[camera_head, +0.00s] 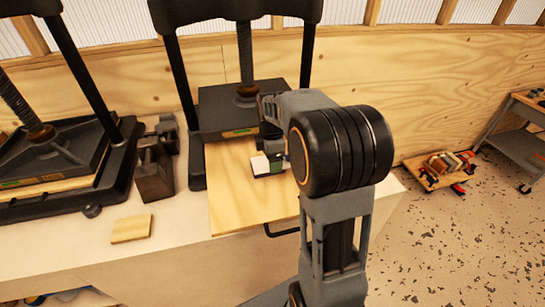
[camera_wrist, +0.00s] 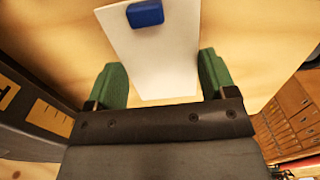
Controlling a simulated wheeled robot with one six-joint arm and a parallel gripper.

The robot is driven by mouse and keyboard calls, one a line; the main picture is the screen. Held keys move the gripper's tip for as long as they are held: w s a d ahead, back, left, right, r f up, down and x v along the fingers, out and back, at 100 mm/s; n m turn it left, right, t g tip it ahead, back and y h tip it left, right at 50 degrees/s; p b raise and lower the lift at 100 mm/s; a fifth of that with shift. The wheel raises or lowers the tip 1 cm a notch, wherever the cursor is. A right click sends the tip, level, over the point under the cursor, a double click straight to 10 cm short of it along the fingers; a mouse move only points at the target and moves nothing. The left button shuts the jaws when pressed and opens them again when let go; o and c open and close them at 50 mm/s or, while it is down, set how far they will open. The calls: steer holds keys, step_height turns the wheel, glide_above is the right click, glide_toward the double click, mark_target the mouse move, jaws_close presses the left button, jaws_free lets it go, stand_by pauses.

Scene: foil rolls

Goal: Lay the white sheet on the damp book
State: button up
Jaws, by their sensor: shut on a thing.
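The white sheet (camera_wrist: 158,65) lies between the green fingers of my gripper (camera_wrist: 162,75) in the wrist view, a blue block (camera_wrist: 146,13) on its far end. In the head view a small part of the white sheet (camera_head: 259,164) shows beside my gripper (camera_head: 272,150), over the pale wooden board (camera_head: 238,205) of the middle press. My gripper is shut on the sheet. I cannot tell whether the sheet touches the board. I cannot make out the damp book in either view.
The middle press's dark plate (camera_head: 215,108) and posts stand right behind my gripper. A second press (camera_head: 60,155) and dark metal blocks (camera_head: 153,172) stand to the left. A small wooden piece (camera_head: 132,228) lies on the bench front. A grey cart (camera_head: 515,140) stands far right.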

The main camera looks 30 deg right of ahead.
steer(key=shift+f, duration=0.15)
steer(key=o, duration=0.8)
steer(key=shift+o, duration=0.2)
step_height(320, 180, up, 12)
steer(key=s+a+f+m+t, duration=0.1)
steer(key=s+a+f+m, duration=0.1)
steer(key=s+m, duration=0.3)
steer(key=s+a+f+m+t, duration=0.1)
steer(key=s+a+f+m, duration=0.1)
steer(key=s+a+m, duration=0.2)
steer(key=s+a+f+m+t, duration=0.1)
steer(key=s+a+f+m, duration=0.2)
steer(key=s+m, duration=0.3)
steer(key=shift+s+a+t, duration=0.2)
steer(key=shift+s+t, duration=0.2)
steer(key=shift+s+f+m, duration=0.15)
steer(key=shift+f+m, duration=0.1)
steer(key=shift+m, duration=0.15)
